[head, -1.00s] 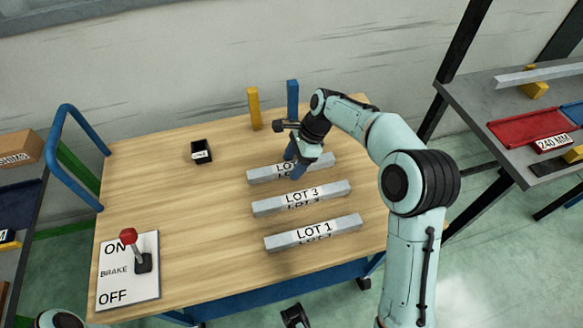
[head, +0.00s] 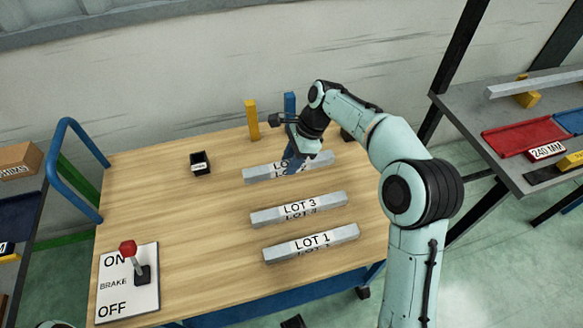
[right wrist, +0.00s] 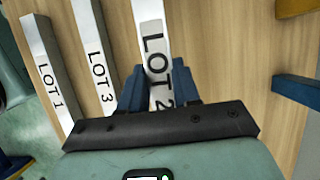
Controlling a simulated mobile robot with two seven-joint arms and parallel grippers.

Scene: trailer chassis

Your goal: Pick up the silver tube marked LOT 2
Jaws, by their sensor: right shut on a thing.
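The silver tube marked LOT 2 (head: 259,173) is the farthest of three silver tubes in the head view. My right gripper (head: 294,165) is shut on it near its middle, and the blue fingers hide part of the label. In the right wrist view, the LOT 2 tube (right wrist: 151,28) runs between the two fingers (right wrist: 158,85), and its label faces the camera. The tube appears a little above the wooden top, roughly level. My left gripper is not seen.
The LOT 3 tube (head: 330,202) and LOT 1 tube (head: 346,233) lie nearer on the wooden cart top (head: 190,215). A yellow post (head: 252,120) and blue post (head: 290,104) stand behind. A black box (head: 200,163) and brake lever (head: 130,252) are left. A grey bench (head: 465,95) stands right.

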